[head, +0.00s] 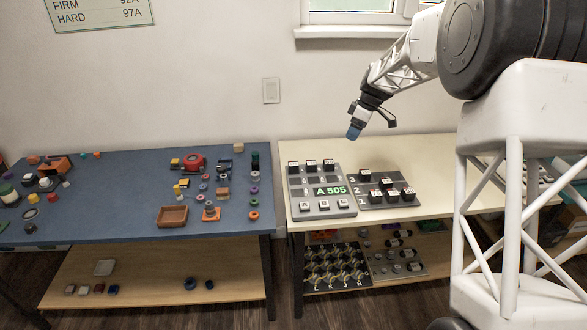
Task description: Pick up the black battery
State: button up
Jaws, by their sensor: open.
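My gripper (373,127) hangs in the air above the cream table, in front of the wall. Its jaws are open, with a blue tip on the left side and a dark one on the right. No black item can be told for sure as the battery. Several small black blocks with white tops stand on a dark grey board (372,205), one of them a black block (365,174) at its back. More black blocks (312,164) stand along the back of a lighter grey panel (342,212) with a green "A 505" display. My gripper is above and apart from them all.
The cream table (435,155) has bare room behind and right of the boards. Its lower shelf holds a black grid tray (310,277) and small dark and grey parts. A blue table (110,205) at left carries many small coloured parts and a brown tray (173,216).

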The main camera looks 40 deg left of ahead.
aim_at(294, 163)
jog(key=s+a+f+n, duration=0.1)
jog(key=a+f+n, duration=0.1)
jog(key=a+f, duration=0.5)
jog(key=s+a+f+n+g, duration=0.1)
jog(key=a+f+n, duration=0.2)
jog(key=a+f, duration=0.5)
jog(key=a, duration=0.5)
jog(key=shift+s+a, duration=0.2)
jog(key=shift+a, duration=0.2)
jog(key=shift+f, duration=0.15)
jog(key=shift+x, duration=1.3)
jog(key=shift+s+f, duration=0.1)
jog(key=shift+x, duration=2.45)
jog(key=shift+s, duration=0.15)
